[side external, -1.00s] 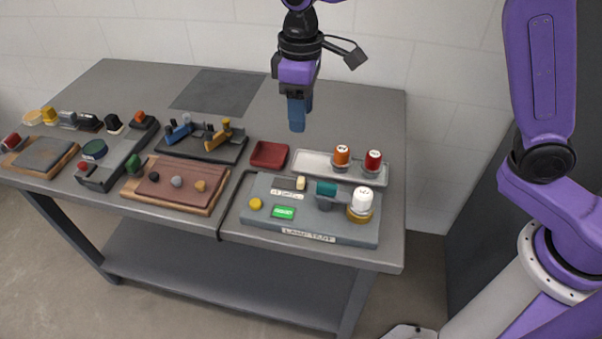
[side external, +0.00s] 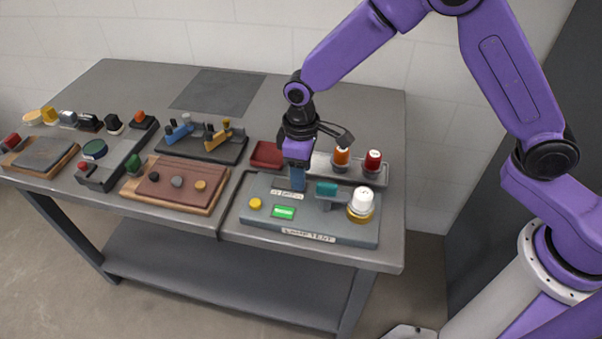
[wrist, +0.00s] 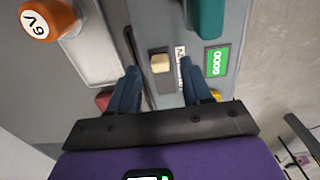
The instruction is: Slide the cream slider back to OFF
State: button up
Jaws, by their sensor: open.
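The cream slider (wrist: 160,63) is a small block on a dark grey track plate (wrist: 167,80) in the wrist view. My gripper (wrist: 160,70) is open, with blue fingers on either side of the slider in that view and a gap on each side. I cannot tell the height of the fingertips over the panel. In the side external view my gripper (side external: 298,184) is low over the back of the grey panel (side external: 262,222) and hides the slider. A white label (wrist: 180,70) beside the track is partly covered by a finger.
A teal block (side external: 327,189) and a white-capped lamp (side external: 361,203) stand right of my gripper. A yellow button (side external: 255,203) and lit green display (side external: 284,212) are in front. Behind are a red tray (side external: 266,155) and a pale tray (side external: 320,166) with orange and red lamps.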

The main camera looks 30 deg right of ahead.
aim_at(290, 184)
jog(key=shift+f, duration=0.85)
grip_shut()
jog(key=shift+w+a, duration=0.9)
jog(key=shift+w, duration=0.05)
grip_release()
jog(key=shift+r, duration=0.1)
